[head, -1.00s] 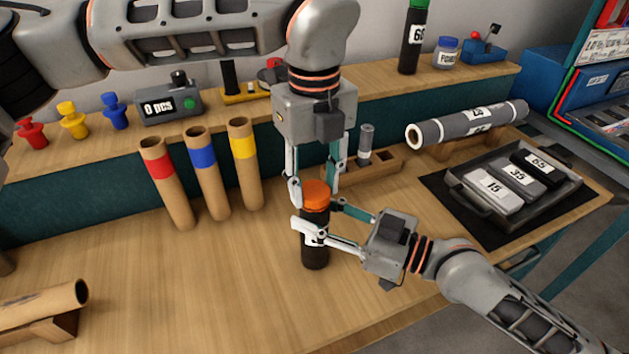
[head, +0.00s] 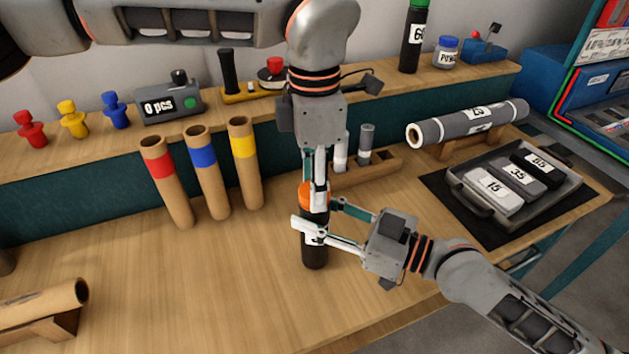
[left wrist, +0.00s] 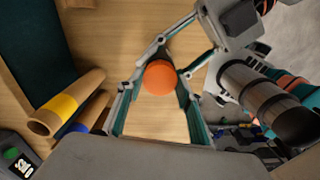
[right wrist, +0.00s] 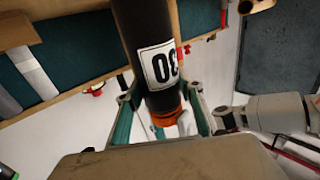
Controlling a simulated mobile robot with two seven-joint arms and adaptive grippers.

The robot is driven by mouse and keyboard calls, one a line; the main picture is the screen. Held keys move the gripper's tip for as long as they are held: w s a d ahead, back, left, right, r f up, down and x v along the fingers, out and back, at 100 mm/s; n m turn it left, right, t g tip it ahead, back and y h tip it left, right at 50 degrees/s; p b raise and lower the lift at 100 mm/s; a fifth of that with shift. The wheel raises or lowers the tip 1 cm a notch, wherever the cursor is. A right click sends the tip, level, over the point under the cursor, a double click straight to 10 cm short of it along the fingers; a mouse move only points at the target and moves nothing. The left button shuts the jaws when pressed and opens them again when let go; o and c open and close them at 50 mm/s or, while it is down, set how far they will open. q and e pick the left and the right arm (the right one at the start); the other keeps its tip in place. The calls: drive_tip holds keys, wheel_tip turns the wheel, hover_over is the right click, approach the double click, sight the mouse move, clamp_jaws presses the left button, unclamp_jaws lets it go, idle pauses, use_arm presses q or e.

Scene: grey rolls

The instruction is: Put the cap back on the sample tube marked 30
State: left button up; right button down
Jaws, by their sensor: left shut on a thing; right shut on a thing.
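The sample tube (head: 314,250) is black with a white label and stands upright over the front of the bench. The label reads 30 in the right wrist view (right wrist: 160,66). The orange cap (head: 306,196) sits at the tube's top, and its round top shows in the left wrist view (left wrist: 160,78). My left gripper (head: 318,200) points straight down and is shut on the cap. My right gripper (head: 318,222) comes in from the right and is shut on the tube's upper body below the cap. The fingers hide part of the seam.
Three cardboard tubes with red (head: 161,167), blue (head: 203,158) and yellow (head: 243,147) bands lean to the left. A wooden rack (head: 382,166) with small vials stands behind. A tray (head: 481,212) with marked rolls is at right.

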use_arm(q)
drive_tip(key=m, duration=0.5)
drive_tip(key=shift+m, duration=0.3)
drive_tip(key=m, duration=1.2)
drive_tip(key=o, duration=0.8)
wheel_tip(320, 180, up, 12)
